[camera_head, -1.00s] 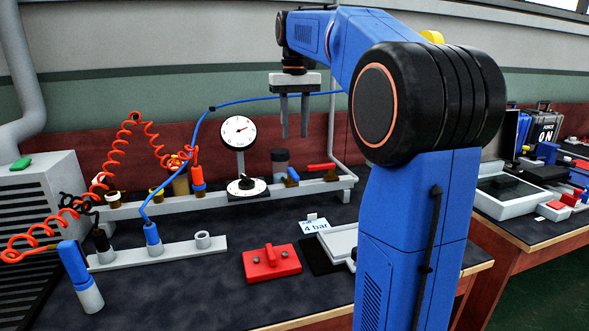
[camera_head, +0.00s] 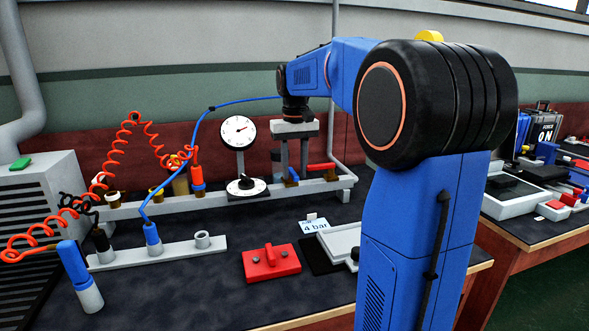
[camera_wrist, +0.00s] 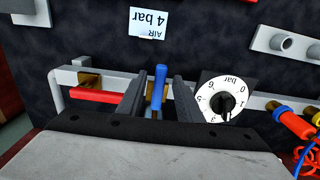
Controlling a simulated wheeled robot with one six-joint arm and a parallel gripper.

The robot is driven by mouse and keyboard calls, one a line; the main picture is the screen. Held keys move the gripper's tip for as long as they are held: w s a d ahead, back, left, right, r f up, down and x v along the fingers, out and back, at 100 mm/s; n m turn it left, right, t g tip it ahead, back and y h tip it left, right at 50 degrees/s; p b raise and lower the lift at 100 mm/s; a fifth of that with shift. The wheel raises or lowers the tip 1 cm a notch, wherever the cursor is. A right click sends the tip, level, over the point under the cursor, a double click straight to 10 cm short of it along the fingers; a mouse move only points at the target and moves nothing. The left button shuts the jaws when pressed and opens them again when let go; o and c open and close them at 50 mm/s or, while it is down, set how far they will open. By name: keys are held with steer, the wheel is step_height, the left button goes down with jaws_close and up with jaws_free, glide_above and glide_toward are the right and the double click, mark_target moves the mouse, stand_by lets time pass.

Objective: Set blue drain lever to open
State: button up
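The blue drain lever (camera_head: 292,174) sits on the white pipe rail under the wall, left of the red lever (camera_head: 322,166). In the wrist view the blue lever (camera_wrist: 159,85) points up the picture, standing off the rail rather than along it. My gripper (camera_head: 295,177) is lowered over it, fingers pointing down. In the wrist view my gripper (camera_wrist: 158,97) is open, with one finger on each side of the blue lever and a visible gap on both sides. The lever's valve body is partly hidden behind the gripper.
A pressure gauge (camera_head: 238,132) and a round dial (camera_head: 246,187) stand just left of my gripper. The red lever (camera_wrist: 96,96) lies along the rail close beside the fingers. A "4 bar" card (camera_head: 314,226) and a red block (camera_head: 271,263) lie on the bench in front.

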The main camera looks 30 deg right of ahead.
jaws_close()
steer(key=shift+w+d+n, duration=0.1)
steer(key=shift+d+n, duration=0.5)
steer(key=shift+n, duration=0.95)
steer(key=shift+w+d+n, duration=0.1)
steer(key=shift+d+n, duration=0.5)
steer(key=shift+n, duration=0.9)
steer(key=shift+w+d+n, duration=0.1)
steer(key=shift+d+n, duration=0.5)
steer(key=shift+n, duration=0.95)
jaws_free()
